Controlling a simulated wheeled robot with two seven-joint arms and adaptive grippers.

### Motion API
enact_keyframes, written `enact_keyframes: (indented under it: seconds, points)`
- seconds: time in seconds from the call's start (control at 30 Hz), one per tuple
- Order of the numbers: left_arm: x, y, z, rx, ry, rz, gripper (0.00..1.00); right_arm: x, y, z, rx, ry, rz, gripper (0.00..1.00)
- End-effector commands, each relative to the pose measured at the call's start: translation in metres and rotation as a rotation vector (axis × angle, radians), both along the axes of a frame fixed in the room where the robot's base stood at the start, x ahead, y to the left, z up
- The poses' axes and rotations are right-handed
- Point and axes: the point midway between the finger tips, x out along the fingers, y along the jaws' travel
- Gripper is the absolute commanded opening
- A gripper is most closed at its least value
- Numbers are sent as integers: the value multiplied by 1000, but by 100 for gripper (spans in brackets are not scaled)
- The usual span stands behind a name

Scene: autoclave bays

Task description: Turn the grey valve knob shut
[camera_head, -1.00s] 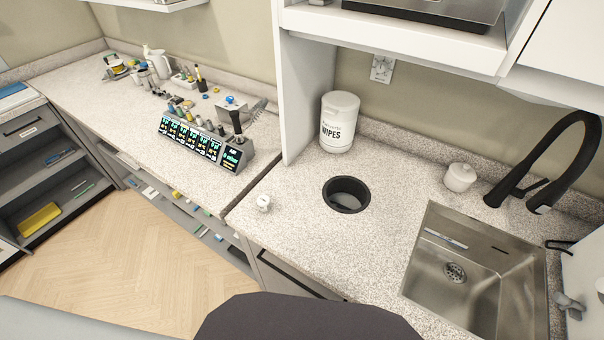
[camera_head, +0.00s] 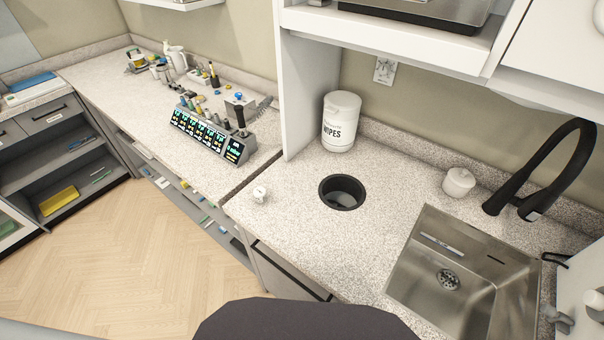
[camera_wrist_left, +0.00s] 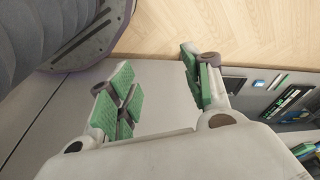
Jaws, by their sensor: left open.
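A grey knob (camera_head: 556,318) sticks out from a white unit (camera_head: 585,275) at the lower right edge of the head view. It looks like the valve knob; its turn position is too small to tell. My left gripper (camera_wrist_left: 160,88) shows only in the left wrist view. Its green-padded fingers are spread apart with nothing between them, over a plain grey surface. The knob does not show in that view. My right gripper is in neither view.
A granite counter (camera_head: 290,230) holds a wipes tub (camera_head: 341,122), a round black-rimmed opening (camera_head: 342,193), a small white jar (camera_head: 459,182) and a steel sink (camera_head: 470,275). A black faucet (camera_head: 560,165) arches beside the sink. Wooden floor (camera_head: 130,255) is open at the left.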

Motion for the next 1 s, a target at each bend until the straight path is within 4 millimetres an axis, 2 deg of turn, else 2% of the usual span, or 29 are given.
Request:
enact_keyframes:
  seconds: [0.33, 0.67, 0.87, 1.0]
  points:
    - [20, -1, 22, -3, -18, 4, 50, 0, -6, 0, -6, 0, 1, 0]
    - [42, -3, 48, -8, -40, 7, 50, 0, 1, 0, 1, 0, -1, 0]
    - [62, -6, 75, -12, -63, 11, 50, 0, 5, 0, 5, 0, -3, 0]
    - [80, -7, 104, -18, -84, 12, 50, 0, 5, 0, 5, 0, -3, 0]
